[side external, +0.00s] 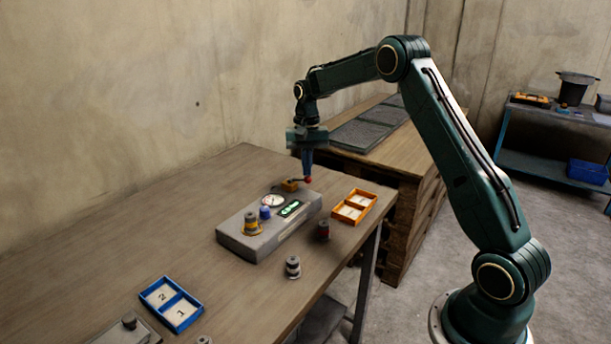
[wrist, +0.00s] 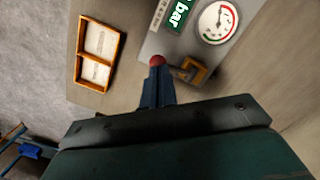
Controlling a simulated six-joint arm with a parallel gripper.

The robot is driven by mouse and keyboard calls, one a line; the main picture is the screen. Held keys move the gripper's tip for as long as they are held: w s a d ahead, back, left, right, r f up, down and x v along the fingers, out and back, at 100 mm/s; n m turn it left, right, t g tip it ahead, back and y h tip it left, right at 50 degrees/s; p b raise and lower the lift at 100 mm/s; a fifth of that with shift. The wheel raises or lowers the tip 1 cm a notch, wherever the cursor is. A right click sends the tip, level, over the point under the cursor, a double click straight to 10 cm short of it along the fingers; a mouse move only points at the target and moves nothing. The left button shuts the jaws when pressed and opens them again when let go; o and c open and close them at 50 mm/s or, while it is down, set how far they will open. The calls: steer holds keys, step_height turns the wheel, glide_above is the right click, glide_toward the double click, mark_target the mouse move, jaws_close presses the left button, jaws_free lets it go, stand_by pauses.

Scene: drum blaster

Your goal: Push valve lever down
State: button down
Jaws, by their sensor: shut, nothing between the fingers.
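A grey control box (side external: 250,236) sits on the wooden table. At its far end is the valve lever, with an orange-yellow body (side external: 290,185) and a red ball knob (side external: 308,180). In the wrist view the red knob (wrist: 157,60) shows right at the fingertips, and the yellow valve body (wrist: 195,70) lies just right of them. My gripper (side external: 307,173) points down with its fingers shut and empty. Its tips are at or just above the knob; I cannot tell whether they touch. The wrist view also shows my gripper (wrist: 157,72).
The box carries a gauge (side external: 273,201), a green display (side external: 291,208), a blue knob (side external: 265,212) and a yellow-based part (side external: 251,224). An orange tray (side external: 371,199) stands right of it. Small cylindrical parts (side external: 293,267) and a blue tray (side external: 197,312) are nearer.

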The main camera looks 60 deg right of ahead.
steer(key=shift+f, duration=1.25)
steer(key=shift+w+d+r, duration=0.3)
steer(key=shift+w+d, duration=0.2)
steer(key=shift+d, duration=0.1)
steer(key=shift+w+d+r, duration=0.25)
steer(key=shift+w+d, duration=0.2)
steer(key=shift+d, duration=0.15)
steer(key=shift+r, duration=0.1)
step_height(320, 180, up, 7)
steer(key=shift+w+d+r, duration=0.15)
steer(key=shift+w+d, duration=0.1)
steer(key=shift+d, duration=0.05)
